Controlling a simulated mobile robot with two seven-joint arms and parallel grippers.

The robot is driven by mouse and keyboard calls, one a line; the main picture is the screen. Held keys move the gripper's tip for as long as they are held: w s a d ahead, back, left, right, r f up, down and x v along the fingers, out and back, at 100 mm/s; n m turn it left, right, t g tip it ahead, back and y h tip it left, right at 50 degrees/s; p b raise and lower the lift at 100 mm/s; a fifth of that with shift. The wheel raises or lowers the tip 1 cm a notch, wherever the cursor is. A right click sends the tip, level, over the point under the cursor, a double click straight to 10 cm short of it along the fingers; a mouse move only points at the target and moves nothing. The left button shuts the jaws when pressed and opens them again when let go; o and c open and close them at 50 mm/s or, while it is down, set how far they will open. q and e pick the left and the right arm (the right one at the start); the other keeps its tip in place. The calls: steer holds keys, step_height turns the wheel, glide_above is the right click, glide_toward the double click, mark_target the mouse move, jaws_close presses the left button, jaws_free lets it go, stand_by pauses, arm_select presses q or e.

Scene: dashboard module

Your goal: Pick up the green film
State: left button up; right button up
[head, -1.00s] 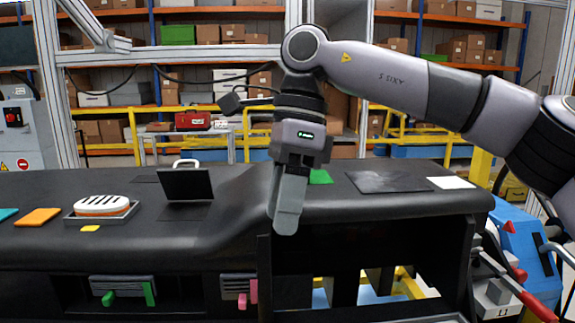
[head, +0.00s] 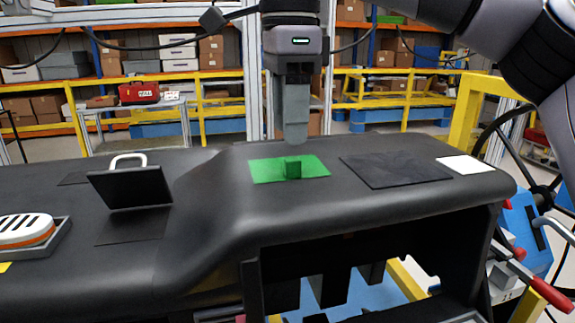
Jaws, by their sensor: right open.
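The green film (head: 310,166) lies flat on the black dashboard top, left of a dark sheet. My right gripper (head: 294,138) points down from above, just behind and over the film's far edge. It is empty, and its fingers overlap in this view, so the gap between them is hidden. My left gripper is not in view.
A dark flat sheet (head: 395,169) and a white sheet (head: 464,164) lie right of the film. A black hinged panel (head: 130,187) stands on the left, with a white slotted object (head: 25,230) in a grey tray beside it. Dashboard top around the film is clear.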

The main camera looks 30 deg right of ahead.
mark_target(289, 160)
steer(key=shift+f, duration=2.4)
steer(key=shift+c, duration=0.3)
jaws_close()
